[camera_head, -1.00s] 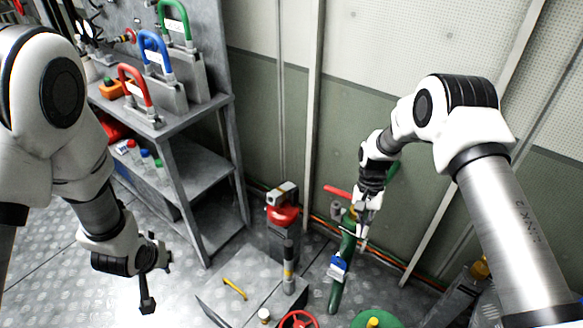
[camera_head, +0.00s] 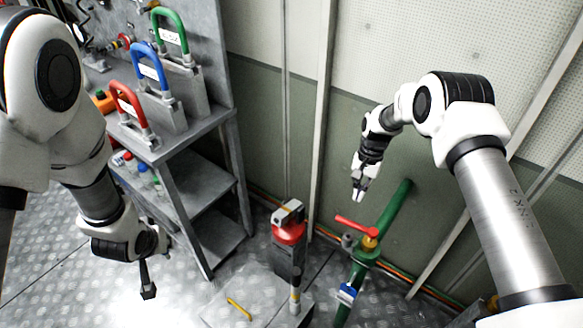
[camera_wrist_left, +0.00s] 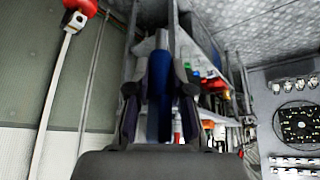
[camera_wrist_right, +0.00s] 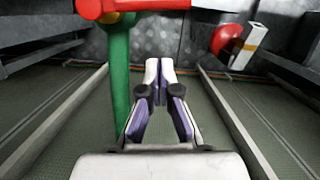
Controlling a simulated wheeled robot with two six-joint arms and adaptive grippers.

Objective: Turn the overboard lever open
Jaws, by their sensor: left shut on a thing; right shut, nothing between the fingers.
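The red lever (camera_head: 357,226) sits on a valve on the sloping green pipe (camera_head: 394,208) by the wall. It sticks out to the left, across the pipe. In the right wrist view the red lever (camera_wrist_right: 150,5) is at the top edge, beside the fingers. My right gripper (camera_head: 358,197) is shut and empty, behind and above the lever, apart from it in the head view. The right wrist view shows its fingertips (camera_wrist_right: 158,66) closed together. My left gripper (camera_wrist_left: 160,100) is shut on a blue-handled tool (camera_wrist_left: 160,110), whose dark end (camera_head: 148,287) hangs down at lower left.
A red-topped post (camera_head: 288,232) stands left of the lever. A blue tag (camera_head: 347,292) is on the lower pipe. A grey shelf bench (camera_head: 200,138) with red, blue and green padlocks stands at left. A yellow bar (camera_head: 238,308) lies on a floor plate.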

